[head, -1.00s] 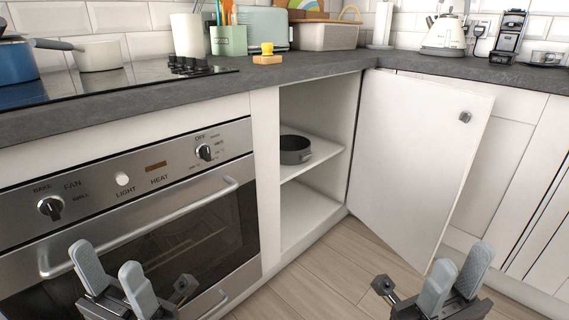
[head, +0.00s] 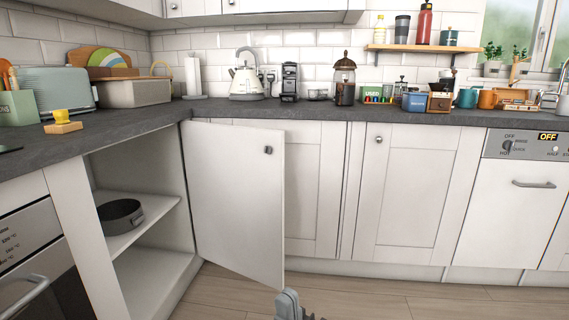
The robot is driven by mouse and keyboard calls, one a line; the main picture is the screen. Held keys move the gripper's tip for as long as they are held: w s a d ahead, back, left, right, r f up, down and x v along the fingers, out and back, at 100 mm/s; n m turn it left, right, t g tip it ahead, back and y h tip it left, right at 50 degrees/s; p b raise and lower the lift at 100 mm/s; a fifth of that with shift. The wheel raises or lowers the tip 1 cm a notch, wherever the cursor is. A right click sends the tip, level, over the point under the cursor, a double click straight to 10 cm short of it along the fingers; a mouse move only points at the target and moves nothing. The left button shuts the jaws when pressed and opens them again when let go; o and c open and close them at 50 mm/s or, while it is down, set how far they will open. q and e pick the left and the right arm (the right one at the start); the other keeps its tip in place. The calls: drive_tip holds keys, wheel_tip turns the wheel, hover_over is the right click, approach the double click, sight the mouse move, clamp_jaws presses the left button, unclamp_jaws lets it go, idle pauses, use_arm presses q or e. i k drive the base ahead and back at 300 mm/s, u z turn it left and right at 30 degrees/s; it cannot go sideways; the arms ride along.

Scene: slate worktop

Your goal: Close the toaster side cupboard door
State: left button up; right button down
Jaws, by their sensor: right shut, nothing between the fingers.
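The white cupboard door (head: 232,200) below the worktop, near the toaster, stands wide open, with a small grey knob (head: 268,150) near its upper free edge. The open cupboard (head: 150,215) to its left shows a shelf with a dark round tin (head: 121,214) on it. The toaster (head: 55,92) stands on the worktop at the left. My right gripper (head: 292,304) shows at the bottom edge, just below the door's lower free corner; it is shut and empty, and much of it is cut off. My left gripper is out of view.
The oven (head: 38,265) is at the lower left, beside the cupboard. Closed white cupboards (head: 408,200) and a dishwasher (head: 520,200) line the wall to the right. The wooden floor (head: 400,300) in front is clear.

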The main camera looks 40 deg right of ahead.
sight(236, 190)
drive_tip(key=k, duration=1.2)
drive_tip(key=z, duration=0.55)
drive_tip(key=i, duration=0.6)
drive_tip(key=z, duration=0.7)
drive_tip(key=i, duration=0.75)
drive_tip(key=u, duration=0.85)
drive_tip(key=i, duration=0.65)
drive_tip(key=u, duration=0.8)
